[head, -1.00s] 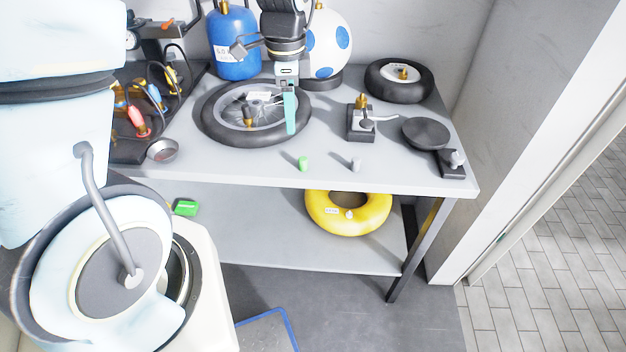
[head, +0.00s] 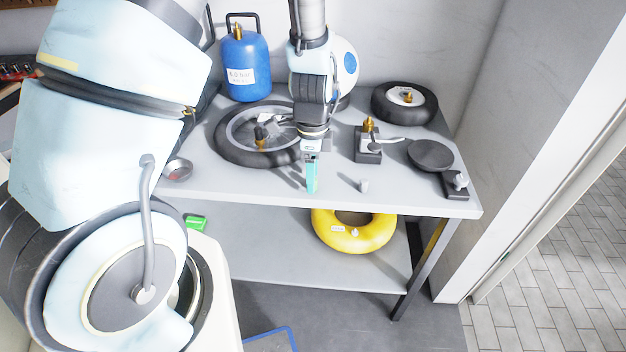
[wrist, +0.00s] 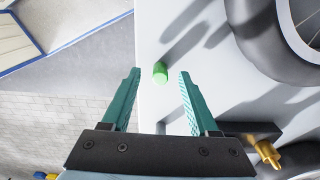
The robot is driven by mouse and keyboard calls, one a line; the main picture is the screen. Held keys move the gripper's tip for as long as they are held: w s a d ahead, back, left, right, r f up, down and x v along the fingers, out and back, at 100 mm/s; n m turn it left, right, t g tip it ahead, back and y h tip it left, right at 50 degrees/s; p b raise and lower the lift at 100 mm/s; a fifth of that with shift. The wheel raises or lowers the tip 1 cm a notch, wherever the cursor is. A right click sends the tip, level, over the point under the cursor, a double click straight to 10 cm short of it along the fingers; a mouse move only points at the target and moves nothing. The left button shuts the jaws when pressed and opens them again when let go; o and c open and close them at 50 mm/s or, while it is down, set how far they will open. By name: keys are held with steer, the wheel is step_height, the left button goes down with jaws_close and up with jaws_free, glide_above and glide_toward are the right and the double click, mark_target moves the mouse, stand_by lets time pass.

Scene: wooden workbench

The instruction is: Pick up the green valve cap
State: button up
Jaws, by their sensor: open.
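The green valve cap (wrist: 160,73) stands on the grey bench top near its front edge in the wrist view. It lies between the lines of my two teal fingers, a little beyond their tips. My gripper (wrist: 159,75) is open, with nothing between its fingers. In the head view my gripper (head: 312,186) points down over the front part of the bench and hides the green cap. A grey cap (head: 363,185) stands on the bench to the right of my gripper; in the wrist view only a bit of it shows between the fingers.
A spoked wheel (head: 228,148) lies behind my gripper. To the right are a block with a brass fitting (head: 368,155), a black round dish (head: 430,154) and a small tyre (head: 425,107). A blue tank (head: 247,65) stands at the back. A yellow ring (head: 345,240) lies on the lower shelf.

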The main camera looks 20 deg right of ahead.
steer(key=shift+f, duration=0.85)
jaws_close()
